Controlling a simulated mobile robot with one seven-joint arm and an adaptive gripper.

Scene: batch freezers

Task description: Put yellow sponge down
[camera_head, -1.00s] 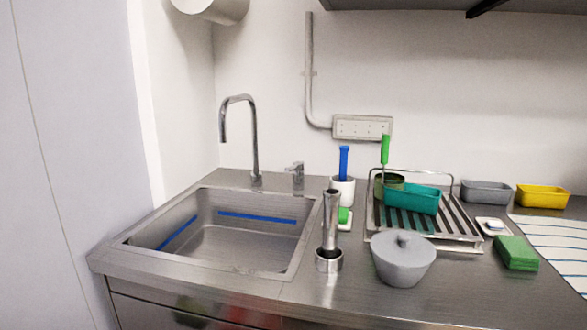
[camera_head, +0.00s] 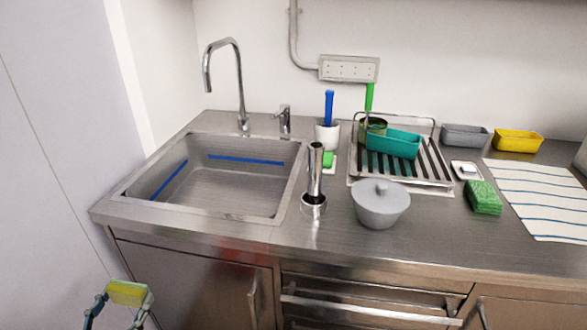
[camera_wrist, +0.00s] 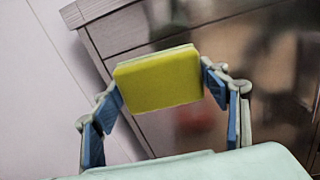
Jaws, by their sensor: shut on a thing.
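The yellow sponge (camera_head: 128,292) is at the lower left of the head view, with a green layer along its edge. My gripper (camera_head: 122,296) is shut on it and holds it in the air in front of the cabinet, below the counter top. In the wrist view the yellow sponge (camera_wrist: 158,78) shows its broad yellow face, between the two blue-padded fingers of my gripper (camera_wrist: 162,84). The steel counter (camera_head: 270,240) with its sink (camera_head: 225,185) lies behind and above.
A metal cylinder (camera_head: 315,175), a grey lidded pot (camera_head: 380,205), a drying rack (camera_head: 445,180) with a teal bin (camera_head: 393,144), and green sponges (camera_head: 484,198) stand on the counter. A striped cloth (camera_head: 540,205) lies at right. The front counter strip is clear.

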